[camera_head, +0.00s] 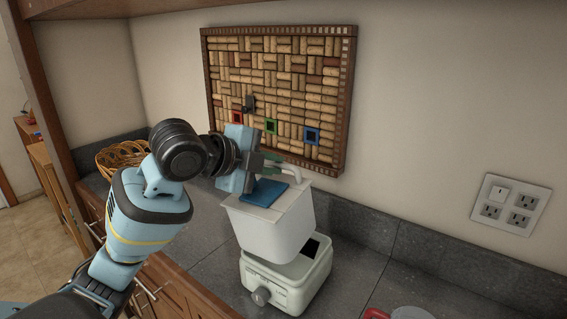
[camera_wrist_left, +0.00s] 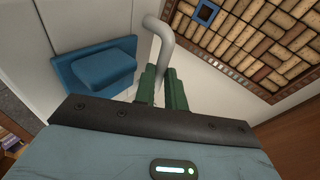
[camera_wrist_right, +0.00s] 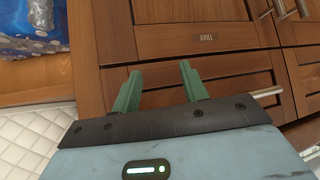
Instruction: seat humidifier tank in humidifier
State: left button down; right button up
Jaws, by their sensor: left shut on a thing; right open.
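The white humidifier tank (camera_head: 275,232) is a box with a blue cap (camera_head: 266,192) and a curved pale handle (camera_head: 287,167) on top. My left gripper (camera_head: 264,160) is shut on the handle; its green fingers (camera_wrist_left: 163,78) close around the grey-looking handle (camera_wrist_left: 162,40) in the left wrist view. The tank is held over the white humidifier base (camera_head: 268,281) and hides part of it. A dark opening shows to the tank's right; whether they touch is unclear. My right gripper (camera_wrist_right: 158,85) is open and empty, facing wooden drawer fronts, and is outside the head view.
The base stands on a dark grey counter (camera_head: 347,270). A wicker basket (camera_head: 122,155) is at the back left, and a framed cork board (camera_head: 280,90) hangs behind the tank. A red-and-white item (camera_head: 408,313) is cut off at the bottom edge. Drawer handles (camera_wrist_right: 270,92) protrude near my right gripper.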

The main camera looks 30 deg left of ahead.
pick_arm(q)
jog(key=s+a+r, duration=0.1)
jog(key=s+a, duration=0.6)
jog(key=s, duration=0.2)
jog(key=shift+r+b, duration=0.15)
jog(key=shift+b, duration=0.3)
jog(key=shift+s+a, duration=0.1)
jog(key=shift+s, duration=0.05)
dwell(0.3)
